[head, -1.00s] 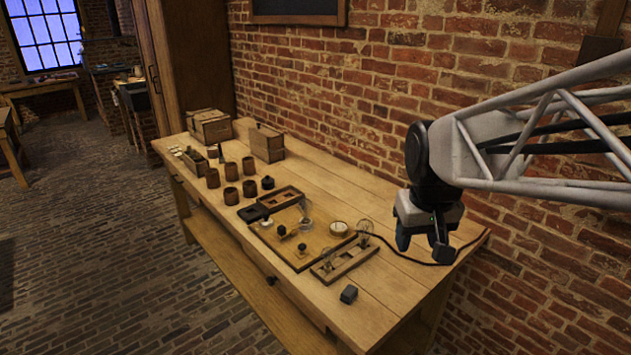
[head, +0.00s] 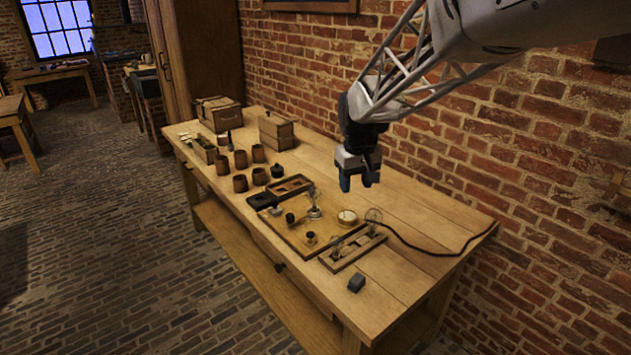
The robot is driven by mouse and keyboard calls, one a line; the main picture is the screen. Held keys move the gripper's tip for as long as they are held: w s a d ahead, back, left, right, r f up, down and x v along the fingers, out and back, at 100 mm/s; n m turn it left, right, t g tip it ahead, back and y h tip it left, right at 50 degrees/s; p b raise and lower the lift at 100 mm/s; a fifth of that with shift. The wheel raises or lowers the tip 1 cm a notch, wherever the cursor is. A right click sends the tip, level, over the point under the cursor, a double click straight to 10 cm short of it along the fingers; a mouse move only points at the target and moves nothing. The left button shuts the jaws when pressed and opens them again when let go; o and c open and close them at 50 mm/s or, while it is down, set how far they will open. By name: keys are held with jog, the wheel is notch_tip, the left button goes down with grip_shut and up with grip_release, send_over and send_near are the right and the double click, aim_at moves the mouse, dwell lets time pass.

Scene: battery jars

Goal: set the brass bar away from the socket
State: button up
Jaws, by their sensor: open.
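My gripper (head: 358,182) hangs in the air above the back right part of the workbench, fingers pointing down, apart and empty. In the picture it is just above a round pale-faced dial (head: 347,217). A wooden board (head: 293,238) lies below and left of it, with black knobs (head: 311,238) and a small upright metal fitting (head: 314,211). A wooden stand (head: 338,261) with glass, bulb-like pieces lies at the board's right edge. I cannot clearly pick out the brass bar or the socket at this size.
Several brown jars (head: 240,183) stand left of the board. A divided wooden tray (head: 291,189) lies behind it. Wooden boxes (head: 276,132) stand at the far end. A dark block (head: 356,282) sits near the front. A black cable (head: 430,252) crosses the otherwise clear right side.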

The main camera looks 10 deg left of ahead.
jog(key=w+a+f+n, duration=0.2)
jog(key=w+a+f, duration=0.6)
jog(key=w+a, duration=0.25)
jog(key=n+g, duration=0.1)
jog(key=n, duration=0.1)
send_over(290, 215)
notch_tip(290, 215, down, 10)
jog(key=shift+w+r, duration=0.15)
jog(key=shift+f, duration=3.9)
